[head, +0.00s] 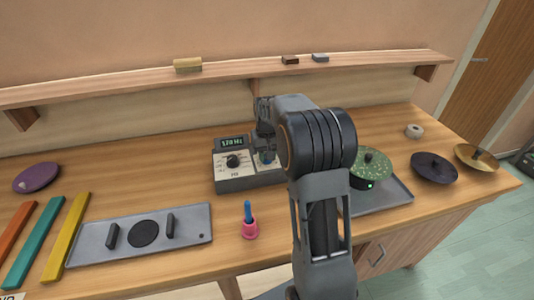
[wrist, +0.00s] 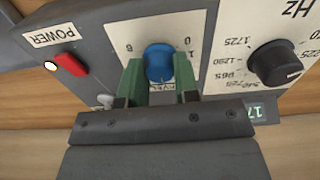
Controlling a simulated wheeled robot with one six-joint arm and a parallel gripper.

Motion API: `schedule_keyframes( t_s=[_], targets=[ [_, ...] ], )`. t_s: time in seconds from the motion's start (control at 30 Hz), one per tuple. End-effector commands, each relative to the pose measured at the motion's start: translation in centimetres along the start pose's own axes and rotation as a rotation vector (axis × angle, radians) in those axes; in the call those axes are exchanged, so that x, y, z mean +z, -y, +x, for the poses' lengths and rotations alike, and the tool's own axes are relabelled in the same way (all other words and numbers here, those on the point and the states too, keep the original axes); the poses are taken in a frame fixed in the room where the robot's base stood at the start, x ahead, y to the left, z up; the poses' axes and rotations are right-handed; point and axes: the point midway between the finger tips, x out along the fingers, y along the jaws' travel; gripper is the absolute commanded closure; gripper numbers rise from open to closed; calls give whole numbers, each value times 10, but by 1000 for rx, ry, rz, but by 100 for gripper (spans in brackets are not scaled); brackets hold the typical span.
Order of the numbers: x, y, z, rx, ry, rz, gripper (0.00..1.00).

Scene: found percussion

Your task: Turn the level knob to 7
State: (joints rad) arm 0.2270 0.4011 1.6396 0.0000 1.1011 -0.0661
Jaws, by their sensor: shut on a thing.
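The blue level knob (wrist: 159,60) sits on a pale panel of the grey device, which appears upside down in the wrist view. My gripper (wrist: 160,72) has its two green fingers on either side of the knob and is shut on it. Some scale numbers show around the knob, but its pointer cannot be made out. The fingers and gripper body hide part of the scale and the lettering below. In the head view the device (head: 236,184) stands on the bench, and my arm covers its right part.
A black frequency knob (wrist: 274,63) is beside the blue knob, with a red power switch (wrist: 71,65) on the other side. A green speckled disc (head: 372,161) stands right of my arm.

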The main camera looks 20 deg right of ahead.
Motion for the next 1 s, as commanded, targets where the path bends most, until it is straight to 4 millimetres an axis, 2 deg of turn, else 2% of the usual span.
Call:
schedule_keyframes(
  t_s=[1.0],
  targets=[
    [0, 0, 0, 0, -1, 963, 95]
  ],
)
